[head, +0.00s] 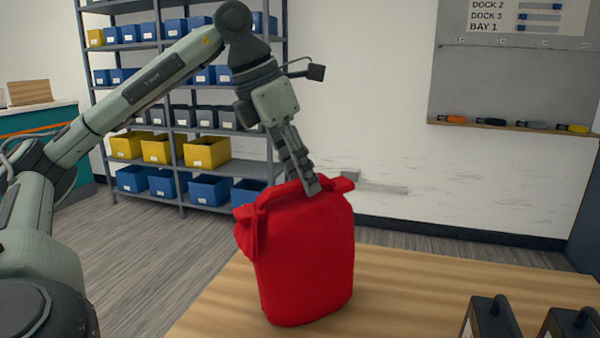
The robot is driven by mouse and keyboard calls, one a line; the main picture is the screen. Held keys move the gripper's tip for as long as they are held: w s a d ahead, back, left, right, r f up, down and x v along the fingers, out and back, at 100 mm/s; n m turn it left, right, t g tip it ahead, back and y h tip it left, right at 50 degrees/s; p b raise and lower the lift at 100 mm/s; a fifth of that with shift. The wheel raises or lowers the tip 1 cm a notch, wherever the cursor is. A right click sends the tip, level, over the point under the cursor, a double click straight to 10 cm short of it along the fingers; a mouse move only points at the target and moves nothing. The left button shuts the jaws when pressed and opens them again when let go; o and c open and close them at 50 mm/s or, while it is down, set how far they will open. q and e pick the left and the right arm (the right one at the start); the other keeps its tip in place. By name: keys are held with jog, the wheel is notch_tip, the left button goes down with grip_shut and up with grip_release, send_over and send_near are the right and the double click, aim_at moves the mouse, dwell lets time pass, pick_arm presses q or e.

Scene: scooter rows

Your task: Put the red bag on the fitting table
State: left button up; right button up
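The red bag (303,255) is upright, with a rolled top and a handle loop. It is in front of me, over the left part of a wooden table (420,290) that I take for the fitting table. My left gripper (310,188) points down at the bag's top, its fingers close together on the handle. The fingertips overlap the red fabric, so it looks shut on the bag. I cannot tell whether the bag's base touches the tabletop or hangs just above it. My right gripper is not in view.
Two dark boxes with black handles (491,318) stand at the table's lower right. A shelf rack (180,130) with blue, grey and yellow bins is behind on the left. A wall board (510,70) with a ledge is at the back right.

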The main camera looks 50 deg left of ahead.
pick_arm(q)
jog(key=shift+r, duration=0.1)
jog(key=shift+s+r, duration=0.1)
jog(key=shift+r, duration=0.2)
jog(key=p+v, duration=0.3)
jog(key=v, duration=0.8)
jog(key=shift+r, duration=0.2)
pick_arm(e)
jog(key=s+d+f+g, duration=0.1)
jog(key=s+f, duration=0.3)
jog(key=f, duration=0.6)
pick_arm(q)
jog(key=shift+s+f, duration=0.1)
jog(key=shift+s, duration=0.05)
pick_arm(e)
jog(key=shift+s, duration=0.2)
